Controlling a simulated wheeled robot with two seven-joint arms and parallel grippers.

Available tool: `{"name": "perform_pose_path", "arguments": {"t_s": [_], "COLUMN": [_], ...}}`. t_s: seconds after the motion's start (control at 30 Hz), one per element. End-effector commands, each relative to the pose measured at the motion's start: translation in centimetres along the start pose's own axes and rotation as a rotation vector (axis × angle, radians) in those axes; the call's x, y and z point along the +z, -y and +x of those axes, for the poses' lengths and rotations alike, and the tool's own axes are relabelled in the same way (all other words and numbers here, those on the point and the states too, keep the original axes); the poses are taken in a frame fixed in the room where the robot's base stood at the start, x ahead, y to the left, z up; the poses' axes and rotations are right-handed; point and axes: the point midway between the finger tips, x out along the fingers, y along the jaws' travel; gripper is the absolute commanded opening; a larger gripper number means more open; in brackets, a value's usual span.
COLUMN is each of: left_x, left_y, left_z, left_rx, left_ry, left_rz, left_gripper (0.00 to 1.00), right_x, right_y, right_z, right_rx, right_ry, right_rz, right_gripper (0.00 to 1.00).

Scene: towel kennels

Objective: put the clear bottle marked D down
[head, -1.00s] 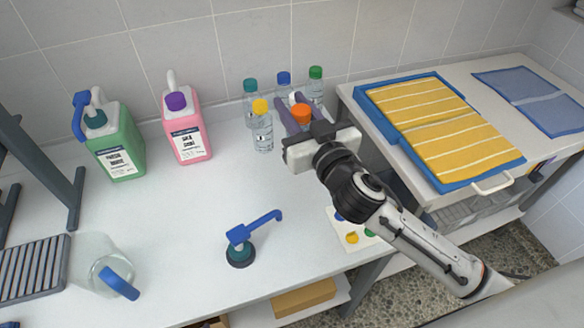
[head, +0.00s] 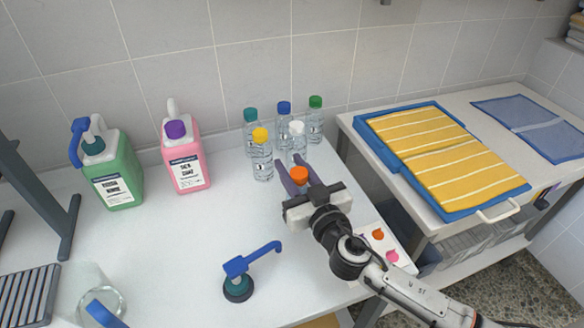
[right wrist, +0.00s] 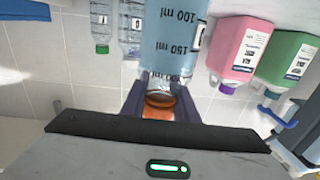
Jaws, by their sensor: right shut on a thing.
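My right gripper (head: 297,172) is shut on a clear bottle with an orange cap (head: 299,175), near the front of the group of bottles. In the right wrist view the cap (right wrist: 158,103) sits between the fingers, and the bluish clear body (right wrist: 172,40) carries volume marks. Its label shows only at an edge, so I cannot read its letter. In the head view the gripper and cap hide the bottle's body and base, so I cannot tell whether it touches the counter. My left gripper is not in view.
Clear bottles with yellow (head: 262,155), white (head: 297,142), teal (head: 250,130), blue (head: 284,122) and green (head: 315,118) caps stand behind. Pink (head: 187,160) and green (head: 118,178) jugs stand left. A blue pump (head: 238,280) stands in front. The white counter (head: 190,235) is clear mid-left.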

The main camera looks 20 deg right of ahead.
Motion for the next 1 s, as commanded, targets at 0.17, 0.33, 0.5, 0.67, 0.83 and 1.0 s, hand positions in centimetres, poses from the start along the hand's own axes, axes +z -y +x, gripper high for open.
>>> {"name": "perform_pose_path", "arguments": {"t_s": [0.17,0.33,0.5,0.67,0.83,1.0], "left_x": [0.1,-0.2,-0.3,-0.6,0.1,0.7], "left_y": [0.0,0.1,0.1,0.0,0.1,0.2], "left_z": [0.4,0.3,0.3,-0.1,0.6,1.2], "left_rx": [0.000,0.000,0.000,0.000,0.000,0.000], "left_ry": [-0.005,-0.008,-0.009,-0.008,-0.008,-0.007], "left_rz": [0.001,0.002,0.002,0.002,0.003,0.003], "left_gripper": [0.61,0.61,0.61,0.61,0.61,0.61], "right_x": [0.3,0.2,0.2,-0.3,0.3,0.3], "right_y": [0.0,0.0,0.0,0.0,0.0,0.0], "right_z": [0.0,0.0,0.0,0.0,-2.9,-6.6], "right_rx": [0.001,0.001,0.000,0.000,-0.001,-0.001], "right_ry": [-0.002,0.000,0.000,0.000,0.003,0.003], "right_rz": [0.001,0.000,0.000,-0.001,0.002,0.003], "right_gripper": [0.00,0.46,0.46,0.46,0.46,0.46]}}
